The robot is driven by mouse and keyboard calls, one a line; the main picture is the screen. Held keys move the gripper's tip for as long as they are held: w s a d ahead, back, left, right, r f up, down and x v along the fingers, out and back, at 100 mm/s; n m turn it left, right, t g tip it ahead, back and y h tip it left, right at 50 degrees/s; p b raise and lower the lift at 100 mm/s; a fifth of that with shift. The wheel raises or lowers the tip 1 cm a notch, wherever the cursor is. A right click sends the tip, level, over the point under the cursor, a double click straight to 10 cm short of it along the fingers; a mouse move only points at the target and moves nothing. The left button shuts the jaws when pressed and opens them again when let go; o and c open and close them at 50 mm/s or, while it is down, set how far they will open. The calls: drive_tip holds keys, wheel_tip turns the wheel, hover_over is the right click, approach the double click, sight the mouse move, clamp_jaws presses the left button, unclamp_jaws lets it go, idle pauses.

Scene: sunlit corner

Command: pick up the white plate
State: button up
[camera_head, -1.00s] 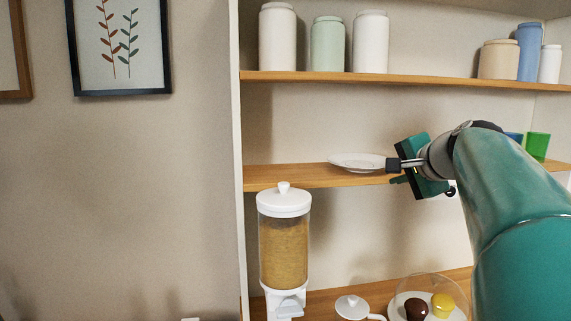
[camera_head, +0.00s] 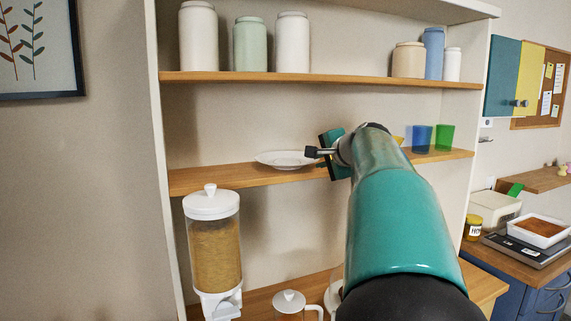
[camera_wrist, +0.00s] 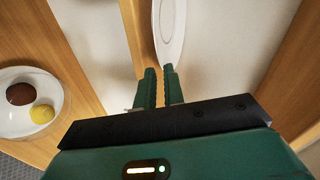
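The white plate (camera_head: 283,158) is at the middle wooden shelf, with its right rim at my gripper (camera_head: 313,152). I cannot tell whether it rests on the shelf or sits slightly above it. In the wrist view the plate (camera_wrist: 171,30) shows obliquely, stretching away from the fingertips. My gripper (camera_wrist: 160,70) has its two green fingers close together with a narrow gap. The near rim of the plate reaches between the fingertips, and the fingers appear shut on it. They partly hide that rim.
Blue (camera_head: 422,138) and green (camera_head: 445,137) cups stand right of my arm on the same shelf (camera_head: 215,180). Jars (camera_head: 292,43) line the upper shelf. A cereal dispenser (camera_head: 213,245) stands below left. The wrist view shows a dish (camera_wrist: 56,92) with two round items.

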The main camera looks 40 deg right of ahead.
sight(315, 162)
drive_tip(key=x, duration=0.4)
drive_tip(key=shift+c, duration=0.4)
clamp_jaws()
drive_tip(key=shift+r, duration=0.15)
